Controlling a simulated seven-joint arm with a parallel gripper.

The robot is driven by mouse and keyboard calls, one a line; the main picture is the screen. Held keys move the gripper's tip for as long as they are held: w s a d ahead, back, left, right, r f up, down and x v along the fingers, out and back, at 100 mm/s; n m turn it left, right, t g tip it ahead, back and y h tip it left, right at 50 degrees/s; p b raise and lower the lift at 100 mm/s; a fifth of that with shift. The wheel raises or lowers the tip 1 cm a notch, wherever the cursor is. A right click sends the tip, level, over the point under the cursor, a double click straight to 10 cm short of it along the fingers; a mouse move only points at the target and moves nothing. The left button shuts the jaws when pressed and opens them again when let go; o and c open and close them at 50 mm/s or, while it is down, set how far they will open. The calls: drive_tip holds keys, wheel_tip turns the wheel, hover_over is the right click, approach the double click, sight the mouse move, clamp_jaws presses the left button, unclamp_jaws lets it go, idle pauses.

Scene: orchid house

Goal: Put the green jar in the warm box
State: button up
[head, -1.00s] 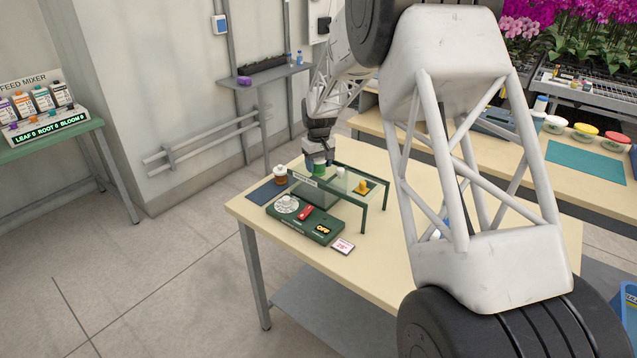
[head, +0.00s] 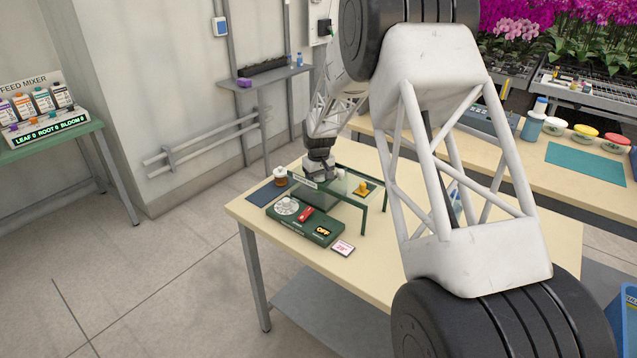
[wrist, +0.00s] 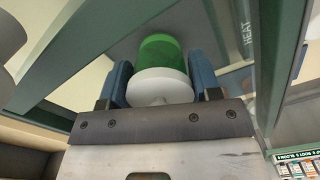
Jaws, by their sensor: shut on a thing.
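My gripper (wrist: 159,78) is shut on the green jar (wrist: 160,47) in the wrist view. The jar has a white lid (wrist: 160,86) on the end nearer the wrist, with a blue finger on each side. In the head view my gripper (head: 319,176) is low at the left end of the warm box, a green frame with slim legs (head: 364,219); the jar is hidden there. In the wrist view green frame bars (wrist: 268,62) stand left and right of the jar, with a grey surface beyond it. I cannot tell whether the jar touches that surface.
A green control panel (head: 285,222) with a dial, red switch and OFF display lies in front of the frame. A brown bottle with a white cap (head: 280,176) and a dark mat (head: 265,194) are left of it. A yellow object (head: 361,188) stands at its right.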

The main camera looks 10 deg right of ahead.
drive_tip(key=shift+f, duration=0.3)
drive_tip(key=shift+f, duration=0.1)
drive_tip(key=o, duration=1)
wheel_tip(320, 180, up, 12)
drive_tip(key=shift+r, duration=0.15)
idle(0.8)
